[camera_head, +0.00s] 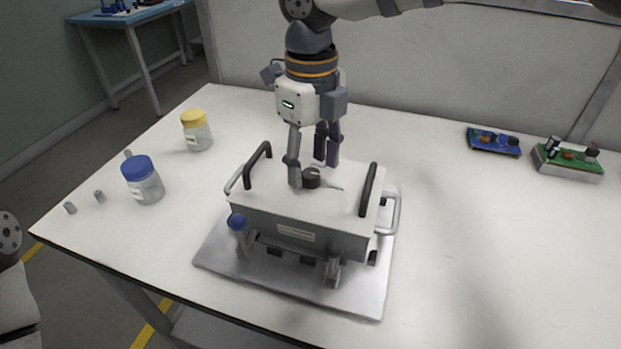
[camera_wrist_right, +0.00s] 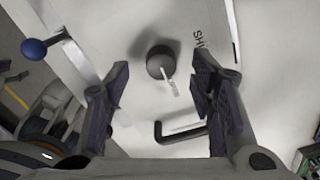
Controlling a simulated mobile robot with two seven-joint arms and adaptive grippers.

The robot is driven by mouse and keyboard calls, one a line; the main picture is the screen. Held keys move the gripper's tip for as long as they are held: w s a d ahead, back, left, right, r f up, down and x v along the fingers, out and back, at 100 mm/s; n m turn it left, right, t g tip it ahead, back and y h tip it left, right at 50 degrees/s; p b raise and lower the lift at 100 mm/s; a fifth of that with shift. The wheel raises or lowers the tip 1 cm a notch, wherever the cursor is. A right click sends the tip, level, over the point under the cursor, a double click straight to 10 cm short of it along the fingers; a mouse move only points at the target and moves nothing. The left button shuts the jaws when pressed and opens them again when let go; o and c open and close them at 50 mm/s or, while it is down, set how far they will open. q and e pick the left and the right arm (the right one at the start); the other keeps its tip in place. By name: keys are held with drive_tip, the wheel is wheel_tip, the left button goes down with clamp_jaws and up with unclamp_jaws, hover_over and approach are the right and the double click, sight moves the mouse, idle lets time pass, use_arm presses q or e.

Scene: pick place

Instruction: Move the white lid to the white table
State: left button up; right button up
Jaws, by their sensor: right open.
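The white lid (camera_head: 333,202) is the flat top of a box-shaped device on the white table (camera_head: 480,230). It has a black round knob (camera_head: 311,180) in its middle and black bar handles at both sides. My right gripper (camera_head: 314,174) points down over the lid with its fingers apart, close around the knob. In the right wrist view the knob (camera_wrist_right: 160,63) shows beyond and between the open fingertips of my right gripper (camera_wrist_right: 160,80). I cannot tell whether the fingers touch the lid. My left gripper is not in view; only part of my left arm shows at the left edge.
The device stands on a grey base plate (camera_head: 220,245), with a blue ball lever (camera_head: 237,223) at its front. A blue-capped jar (camera_head: 143,180), a yellow-capped jar (camera_head: 197,130) and small metal pieces (camera_head: 99,196) are at left. Circuit boards (camera_head: 493,141) lie back right. The table's right side is clear.

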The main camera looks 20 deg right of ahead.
wheel_tip(320, 180, down, 2)
drive_tip(key=shift+w, duration=0.1)
clamp_jaws()
